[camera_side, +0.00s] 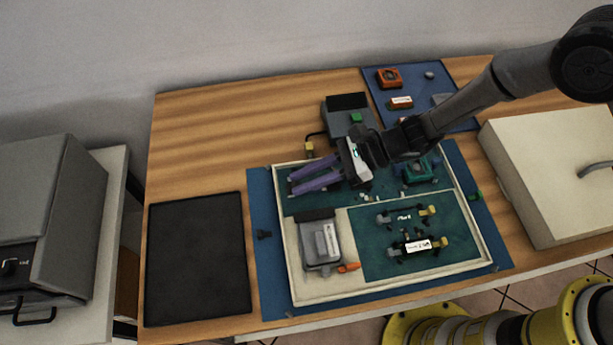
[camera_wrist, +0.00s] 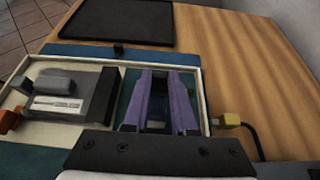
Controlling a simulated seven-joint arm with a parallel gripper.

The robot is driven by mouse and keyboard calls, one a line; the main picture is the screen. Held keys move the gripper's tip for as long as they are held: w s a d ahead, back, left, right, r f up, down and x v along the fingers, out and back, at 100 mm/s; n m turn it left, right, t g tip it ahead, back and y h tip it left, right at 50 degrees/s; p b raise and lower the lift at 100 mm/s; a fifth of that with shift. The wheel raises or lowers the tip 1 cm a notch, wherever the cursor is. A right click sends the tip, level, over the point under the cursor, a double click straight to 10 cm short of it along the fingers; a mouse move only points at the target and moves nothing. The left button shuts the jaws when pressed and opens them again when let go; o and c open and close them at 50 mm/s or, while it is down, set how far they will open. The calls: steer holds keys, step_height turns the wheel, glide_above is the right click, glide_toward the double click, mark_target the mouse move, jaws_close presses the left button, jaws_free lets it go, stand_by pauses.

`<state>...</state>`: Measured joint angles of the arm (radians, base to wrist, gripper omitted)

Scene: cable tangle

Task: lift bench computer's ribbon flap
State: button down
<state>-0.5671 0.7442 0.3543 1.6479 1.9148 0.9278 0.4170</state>
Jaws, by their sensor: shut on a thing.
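My gripper (camera_side: 293,182) has two purple fingers that point left over the tray's upper left part. In the wrist view my gripper (camera_wrist: 166,75) has its fingers a little apart. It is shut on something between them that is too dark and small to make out. A grey device (camera_side: 323,246) with a dark top edge and a pale label sits in the tray's lower left; it also shows left of the fingers in the wrist view (camera_wrist: 72,98). I cannot tell which part is the ribbon flap.
The pale tray (camera_side: 350,294) stands on a blue mat (camera_side: 268,285). A black pad (camera_side: 197,265) lies left. A grey box (camera_side: 345,122) with a cable and yellow plug (camera_side: 309,149) is behind. A pale case (camera_side: 550,170) stands right. Bare wood is free at back left.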

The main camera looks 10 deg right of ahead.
mark_target(294, 184)
steer(key=shift+a+r+h, duration=0.25)
steer(key=shift+a+h, duration=0.05)
steer(key=shift+h, duration=0.65)
steer(key=shift+a+r+h, duration=0.25)
steer(key=shift+a+h, duration=0.05)
steer(key=shift+h, duration=0.6)
steer(key=shift+a+r+h, duration=0.25)
steer(key=shift+a+h, duration=0.05)
steer(key=shift+h, duration=0.65)
steer(key=shift+a+r+h, duration=0.1)
steer(key=shift+a+h, duration=0.2)
steer(key=shift+h, duration=0.4)
steer(key=shift+a+r+h, duration=0.1)
steer(key=shift+a+h, duration=0.2)
steer(key=shift+h, duration=0.4)
steer(key=shift+a+h, duration=0.25)
steer(key=shift+h, duration=0.4)
steer(key=shift+a+h, duration=0.2)
steer(key=shift+h, duration=0.45)
steer(key=c, duration=0.7)
jaws_free()
steer(key=r, duration=0.4)
steer(key=d+r, duration=0.1)
steer(key=r, duration=0.8)
steer(key=shift+d+r, duration=0.3)
steer(key=shift+r, duration=0.05)
